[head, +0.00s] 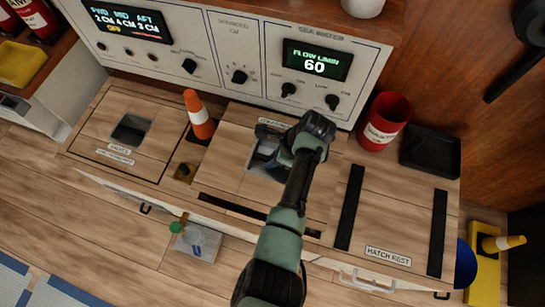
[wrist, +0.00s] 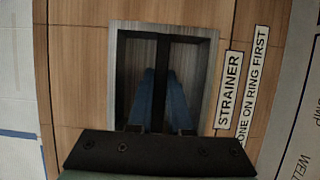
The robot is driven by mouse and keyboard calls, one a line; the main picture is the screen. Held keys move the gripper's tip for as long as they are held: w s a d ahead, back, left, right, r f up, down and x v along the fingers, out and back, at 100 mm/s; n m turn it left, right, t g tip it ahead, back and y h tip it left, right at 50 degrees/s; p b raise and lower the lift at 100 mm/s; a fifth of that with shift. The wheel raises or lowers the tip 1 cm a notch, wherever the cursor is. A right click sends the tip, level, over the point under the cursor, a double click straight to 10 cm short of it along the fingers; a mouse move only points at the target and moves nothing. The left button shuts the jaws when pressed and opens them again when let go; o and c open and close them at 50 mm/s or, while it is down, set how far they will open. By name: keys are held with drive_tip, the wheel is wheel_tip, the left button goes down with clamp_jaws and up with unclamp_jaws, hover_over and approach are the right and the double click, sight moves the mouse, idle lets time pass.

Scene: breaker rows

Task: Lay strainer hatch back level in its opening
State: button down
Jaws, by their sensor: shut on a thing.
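The strainer hatch (head: 229,137) is a wooden panel in the middle of the counter. Its recess has a grey metal rim (wrist: 214,90) and a dark bar (wrist: 160,75) across it, seen in the wrist view. My gripper (head: 267,158) reaches down into this recess. In the wrist view its bluish fingers (wrist: 160,98) are on both sides of the bar, shut on it. A dark strip shows along the hatch's front side. I cannot tell whether the hatch sits fully level. My arm hides its right part.
An orange cone (head: 198,116) stands left of the hatch. A red bin (head: 383,121) and a black tray (head: 430,152) are at the right rear. The hatch rest (head: 398,215), with two black strips, is bare. The control panel (head: 240,48) rises behind.

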drive_tip(key=shift+w+r, duration=0.15)
drive_tip(key=shift+w, duration=0.1)
drive_tip(key=shift+s+r+p, duration=0.1)
drive_tip(key=shift+r+p, duration=0.05)
drive_tip(key=shift+p, duration=0.3)
wheel_tip(320, 180, down, 6)
drive_tip(key=b, duration=0.4)
drive_tip(key=shift+b, duration=0.35)
idle(0.9)
drive_tip(key=shift+f+b, duration=1.6)
drive_tip(key=shift+f, duration=0.75)
drive_tip(key=c, duration=0.8)
unclamp_jaws()
drive_tip(key=shift+o, duration=0.2)
drive_tip(key=p+v, duration=0.6)
drive_tip(key=v, duration=0.7)
drive_tip(key=shift+s+a+p, duration=0.1)
drive_tip(key=shift+p, duration=0.25)
drive_tip(key=shift+f, duration=0.1)
